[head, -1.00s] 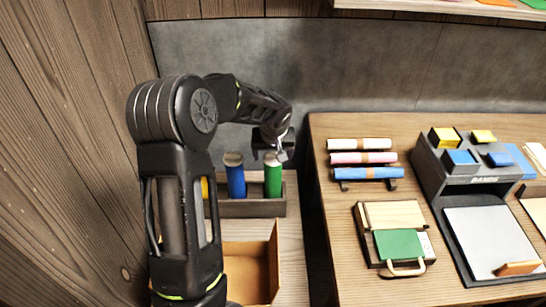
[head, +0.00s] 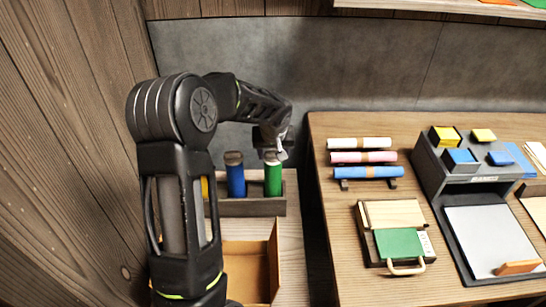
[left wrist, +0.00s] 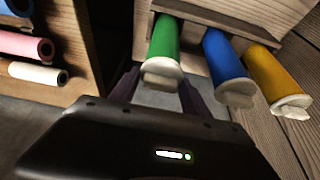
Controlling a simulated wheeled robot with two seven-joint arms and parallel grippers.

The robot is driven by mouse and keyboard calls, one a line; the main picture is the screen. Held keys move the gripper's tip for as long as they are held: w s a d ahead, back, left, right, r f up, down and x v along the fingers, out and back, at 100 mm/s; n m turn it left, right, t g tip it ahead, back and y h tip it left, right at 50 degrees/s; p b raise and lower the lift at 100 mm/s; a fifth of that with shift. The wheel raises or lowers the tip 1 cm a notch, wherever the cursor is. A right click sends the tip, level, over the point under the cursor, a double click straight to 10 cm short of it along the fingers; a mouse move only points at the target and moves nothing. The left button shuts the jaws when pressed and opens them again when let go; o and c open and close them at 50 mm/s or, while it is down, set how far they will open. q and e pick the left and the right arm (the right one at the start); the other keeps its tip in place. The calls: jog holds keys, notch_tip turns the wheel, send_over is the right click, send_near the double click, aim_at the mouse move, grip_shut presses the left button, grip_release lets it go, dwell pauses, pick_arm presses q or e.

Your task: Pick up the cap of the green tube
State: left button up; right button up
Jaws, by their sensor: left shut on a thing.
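The green tube (head: 273,181) stands upright in a wooden rack, with a pale cap (head: 272,157) on its top. My left gripper (head: 275,150) is at the top of this tube, shut on the cap. In the left wrist view the green tube (left wrist: 164,40) shows with its whitish cap (left wrist: 162,74) between the two dark fingers of my left gripper (left wrist: 160,88). The exact finger contact is hard to see. The cap is at the tube's end; I cannot tell whether it is loose. My right gripper is not in view.
A blue tube (head: 236,181) with a cap stands to the left of the green one, and a yellow tube (left wrist: 275,75) beyond it. An open cardboard box (head: 247,262) is in front of the rack (head: 250,208). A desk (head: 330,225) with rolls and trays is to the right.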

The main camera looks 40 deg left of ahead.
aim_at(273, 151)
pick_arm(q)
jog(key=c, duration=0.4)
jog(key=shift+r, duration=0.1)
notch_tip(273, 151, up, 10)
jog(key=shift+f+b, duration=0.1)
jog(key=shift+b, duration=0.45)
dwell(0.3)
